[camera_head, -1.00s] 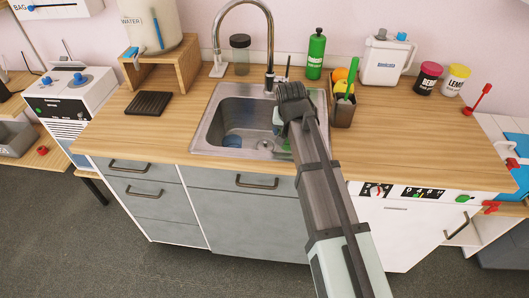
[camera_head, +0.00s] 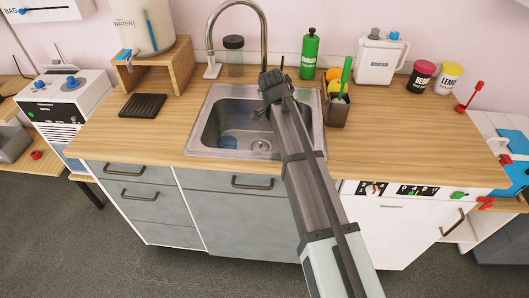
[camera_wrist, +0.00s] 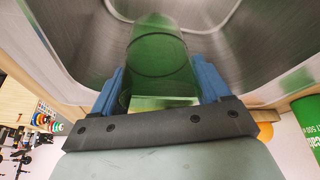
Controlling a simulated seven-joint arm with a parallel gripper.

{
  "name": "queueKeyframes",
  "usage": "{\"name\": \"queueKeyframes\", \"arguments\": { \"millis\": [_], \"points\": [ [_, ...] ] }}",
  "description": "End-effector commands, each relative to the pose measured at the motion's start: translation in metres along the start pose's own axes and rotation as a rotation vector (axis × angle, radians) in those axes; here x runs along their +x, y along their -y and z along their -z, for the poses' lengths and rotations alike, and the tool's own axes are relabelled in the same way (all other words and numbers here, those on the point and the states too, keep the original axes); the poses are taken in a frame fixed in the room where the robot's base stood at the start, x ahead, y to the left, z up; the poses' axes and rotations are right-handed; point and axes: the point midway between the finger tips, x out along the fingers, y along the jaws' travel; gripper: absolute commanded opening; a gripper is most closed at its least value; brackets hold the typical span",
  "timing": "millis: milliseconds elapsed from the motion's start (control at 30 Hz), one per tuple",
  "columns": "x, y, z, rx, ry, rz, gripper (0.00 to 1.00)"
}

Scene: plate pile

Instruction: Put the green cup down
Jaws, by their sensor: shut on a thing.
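The green cup (camera_wrist: 160,58) is between the two blue fingers of my gripper (camera_wrist: 158,80) in the wrist view, and the fingers are shut on it. The metal sink (camera_wrist: 75,50) lies around and beyond the cup there; I cannot tell whether the cup touches it. In the head view my gripper is over the back right part of the sink (camera_head: 205,137), near the base of the faucet. My own arm hides the cup and the fingers in that view.
A blue item (camera_head: 228,141) lies in the sink. The faucet (camera_head: 265,40) rises close behind my gripper. A green bottle (camera_head: 309,55) and a dark holder with utensils (camera_head: 337,112) stand to the right.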

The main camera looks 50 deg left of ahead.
Motion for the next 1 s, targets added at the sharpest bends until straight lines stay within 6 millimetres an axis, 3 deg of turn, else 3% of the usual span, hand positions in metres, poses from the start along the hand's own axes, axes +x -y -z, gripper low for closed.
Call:
{"name": "queueKeyframes", "arguments": {
  "millis": [167, 400, 867, 1000],
  "points": [
    [0.014, -0.001, -0.006, 0.014, 0.000, -0.009, 0.46],
    [0.049, -0.001, -0.021, 0.011, 0.000, -0.007, 0.46],
    [0.089, -0.001, -0.037, 0.012, 0.000, -0.007, 0.46],
    [0.092, 0.000, -0.038, 0.012, 0.000, -0.005, 0.46]
  ]
}}
